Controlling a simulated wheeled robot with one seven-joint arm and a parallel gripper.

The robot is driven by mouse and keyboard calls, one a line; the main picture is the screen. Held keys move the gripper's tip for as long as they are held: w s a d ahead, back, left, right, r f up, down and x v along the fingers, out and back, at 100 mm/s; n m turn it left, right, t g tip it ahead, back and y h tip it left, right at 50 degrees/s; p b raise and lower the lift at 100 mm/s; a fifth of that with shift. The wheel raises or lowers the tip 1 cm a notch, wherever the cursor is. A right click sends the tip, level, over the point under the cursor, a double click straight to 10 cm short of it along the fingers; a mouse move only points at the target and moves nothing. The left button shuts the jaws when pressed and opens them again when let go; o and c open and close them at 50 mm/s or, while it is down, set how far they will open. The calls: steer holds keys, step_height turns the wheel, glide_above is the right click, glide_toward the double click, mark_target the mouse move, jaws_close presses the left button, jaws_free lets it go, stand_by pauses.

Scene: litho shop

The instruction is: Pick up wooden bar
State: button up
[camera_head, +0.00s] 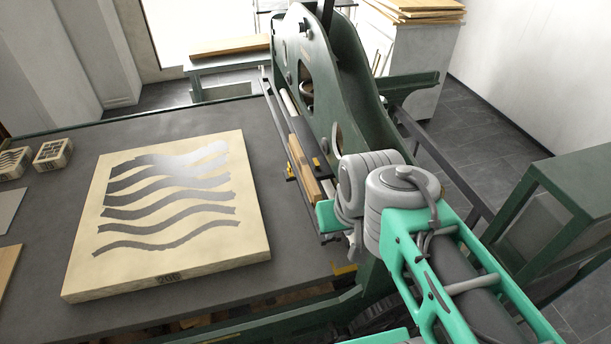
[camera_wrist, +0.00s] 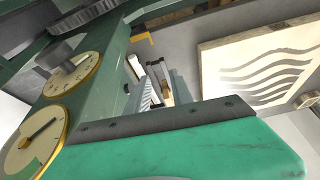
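A wooden bar (camera_head: 303,172) lies lengthwise along the side of the dark green press, beside a dark rail with yellow marks. Its near end is close to my wrist, by a green part of my gripper (camera_head: 326,214). In the wrist view a broad green part of my own body with a dark strip fills the bottom. I cannot see whether anything is held.
The green press (camera_head: 345,75) rises close to my arm; its round dials (camera_wrist: 73,76) show in the wrist view. A pale stone slab (camera_head: 250,240) with wavy dark stripes lies on the grey press bed (camera_head: 300,255). Small blocks (camera_head: 53,154) sit at the left.

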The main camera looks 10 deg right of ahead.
stand_by(0.4)
steer(key=shift+o, duration=0.8)
steer(key=shift+w+r, duration=0.1)
steer(key=shift+w, duration=0.15)
steer(key=shift+o, duration=1.4)
steer(key=w+r+b, duration=0.1)
steer(key=w, duration=1.1)
steer(key=shift+w+r+b, duration=0.15)
steer(key=shift+w+b, duration=0.05)
steer(key=shift+b, duration=0.1)
steer(key=n+b, duration=0.1)
steer(key=b, duration=0.1)
glide_toward(304, 162)
steer(key=shift+d+x, duration=0.2)
steer(key=shift+x, duration=0.8)
steer(key=p+x, duration=0.1)
steer(key=x, duration=0.3)
steer(key=p+x, duration=0.1)
steer(key=x, duration=0.2)
steer(key=shift+w+a+f+p, duration=0.2)
steer(key=shift+w+f+p, duration=0.1)
steer(key=shift+p, duration=0.1)
